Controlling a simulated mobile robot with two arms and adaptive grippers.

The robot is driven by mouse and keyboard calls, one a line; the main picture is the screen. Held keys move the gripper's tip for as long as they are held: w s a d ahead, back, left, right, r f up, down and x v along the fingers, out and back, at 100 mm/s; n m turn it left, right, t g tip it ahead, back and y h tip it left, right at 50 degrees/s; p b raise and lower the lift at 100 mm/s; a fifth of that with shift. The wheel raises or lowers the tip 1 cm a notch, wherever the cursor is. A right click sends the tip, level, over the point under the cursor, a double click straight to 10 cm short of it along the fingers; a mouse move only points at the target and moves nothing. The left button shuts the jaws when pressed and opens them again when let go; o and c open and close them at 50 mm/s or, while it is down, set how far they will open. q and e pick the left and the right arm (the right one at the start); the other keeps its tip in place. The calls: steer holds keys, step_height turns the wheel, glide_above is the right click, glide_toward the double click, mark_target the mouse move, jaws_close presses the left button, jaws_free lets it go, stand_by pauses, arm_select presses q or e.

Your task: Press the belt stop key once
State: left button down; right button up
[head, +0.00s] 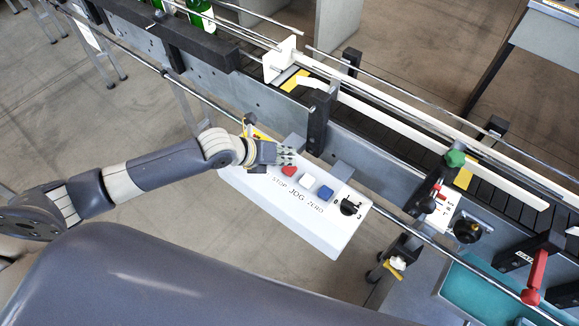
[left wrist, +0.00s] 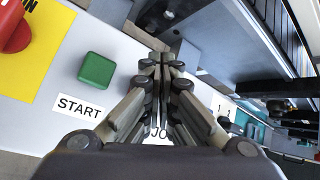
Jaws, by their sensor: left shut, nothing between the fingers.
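The white control panel (head: 322,237) hangs on the near side of the conveyor. Its red STOP key (head: 289,171) shows just below my left fingertips in the head view, with the label STOP in front of it. My left gripper (head: 290,155) is shut and empty, and it hides the panel's left part there. In the left wrist view the shut fingers (left wrist: 163,62) reach over the panel and hide the STOP key. Whether the fingertips touch the panel, I cannot tell. My right gripper is not in view.
A white JOG key (head: 307,181), a blue ZERO key (head: 325,192) and a black knob (head: 349,207) sit right of STOP. The left wrist view shows a green START key (left wrist: 97,70) and a red button (left wrist: 12,30) on yellow. A rail (head: 230,115) runs behind the panel.

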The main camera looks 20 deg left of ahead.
arm_select(q)
steer(key=shift+f, duration=0.35)
steer(key=shift+f+b, duration=0.55)
steer(key=shift+f, duration=0.05)
stand_by(0.5)
stand_by(0.4)
steer(key=shift+r+p, duration=0.65)
steer(key=shift+r, duration=0.35)
steer(key=shift+p, duration=0.3)
